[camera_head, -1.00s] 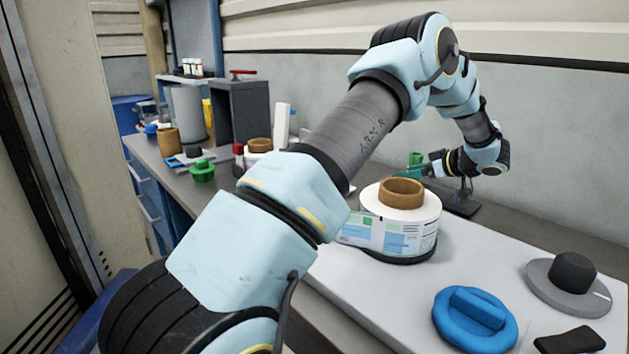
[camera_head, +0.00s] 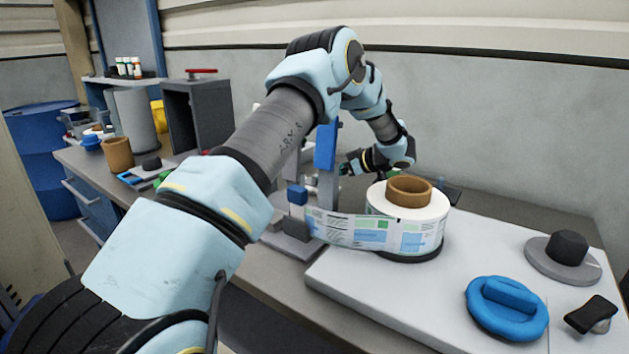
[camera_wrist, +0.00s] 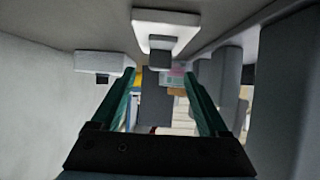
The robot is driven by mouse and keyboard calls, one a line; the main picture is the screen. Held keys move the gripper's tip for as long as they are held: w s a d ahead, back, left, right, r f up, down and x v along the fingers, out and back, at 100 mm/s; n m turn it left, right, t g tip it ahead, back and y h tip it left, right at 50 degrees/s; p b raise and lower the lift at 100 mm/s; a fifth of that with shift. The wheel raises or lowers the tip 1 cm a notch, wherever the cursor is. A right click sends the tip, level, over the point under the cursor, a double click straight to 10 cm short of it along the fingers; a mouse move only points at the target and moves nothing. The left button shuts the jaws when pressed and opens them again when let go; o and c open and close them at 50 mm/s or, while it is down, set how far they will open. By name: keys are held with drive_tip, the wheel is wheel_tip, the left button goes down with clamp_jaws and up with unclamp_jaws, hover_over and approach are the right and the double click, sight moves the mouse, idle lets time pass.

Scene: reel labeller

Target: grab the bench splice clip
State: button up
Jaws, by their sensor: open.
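I cannot pick out the bench splice clip with certainty in either view. A white piece with a dark block (camera_wrist: 160,60) shows just beyond the fingertips. Another white piece (camera_wrist: 98,63) is left of the left finger. What these white pieces are is unclear.
The label reel (camera_head: 424,207) stands on a pale board (camera_head: 400,290), its printed strip running left to the device. A blue disc (camera_head: 508,308), a grey disc with black knob (camera_head: 563,258) and a black-handled piece (camera_head: 592,315) are at right. A dark open box (camera_head: 197,115) stands at back left.

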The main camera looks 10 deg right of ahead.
sight(316, 174)
drive_tip(key=shift+p+x, duration=1.15)
drive_tip(key=shift+x, duration=1.85)
clamp_jaws()
